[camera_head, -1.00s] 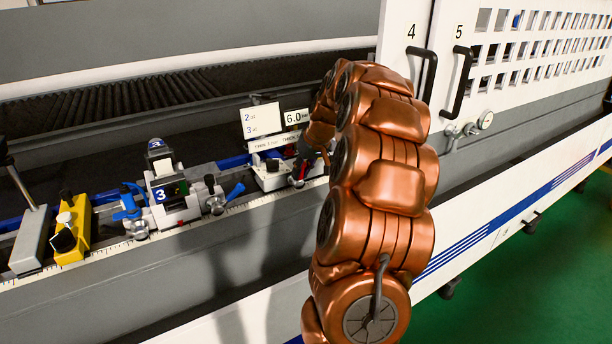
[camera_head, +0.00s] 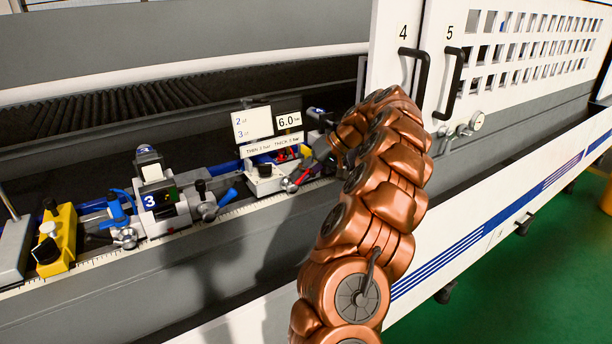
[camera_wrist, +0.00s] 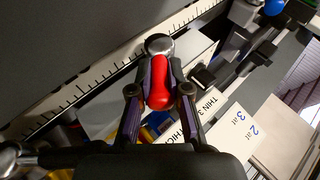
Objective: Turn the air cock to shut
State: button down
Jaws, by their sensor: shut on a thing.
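The air cock is a red handle on a round silver hub, at the front of a white block beside the scale. Its red handle (camera_wrist: 160,84) lies between the two fingers of my gripper (camera_wrist: 160,92) in the wrist view, with the hub just beyond the fingertips. My gripper is shut on the handle. In the head view the air cock (camera_head: 303,177) shows as a small red lever slanting up and right from its hub; my arm hides most of the gripper there.
Setting signs (camera_head: 253,123) stand behind the block. A pressure gauge (camera_head: 477,121) and door handles are at right.

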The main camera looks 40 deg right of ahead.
jog(key=shift+d, duration=0.15)
jog(key=c, duration=1.1)
grip_release()
jog(key=shift+v, duration=3.7)
